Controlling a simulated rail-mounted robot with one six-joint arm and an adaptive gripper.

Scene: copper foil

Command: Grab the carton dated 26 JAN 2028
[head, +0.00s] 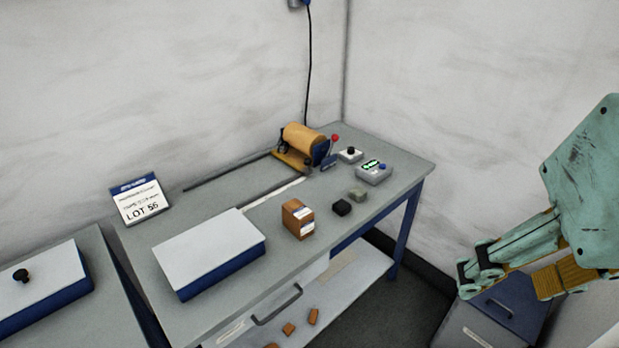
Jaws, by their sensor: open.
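A small brown carton (298,220) stands upright near the front edge of the grey workbench (225,205), right of a white-topped blue box. My gripper (470,278) is at the right of the head view, open and empty, well apart from the carton and out past the bench's right side. Part of it runs toward the picture's right edge.
The white-topped box (210,250) is left of the carton. A dark block (342,207) and a grey block (358,195) are to its right. A copper-coloured roll (303,138), a button box (373,172) and a LOT 56 sign (140,200) stand farther back. Brown pieces lie on the lower shelf.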

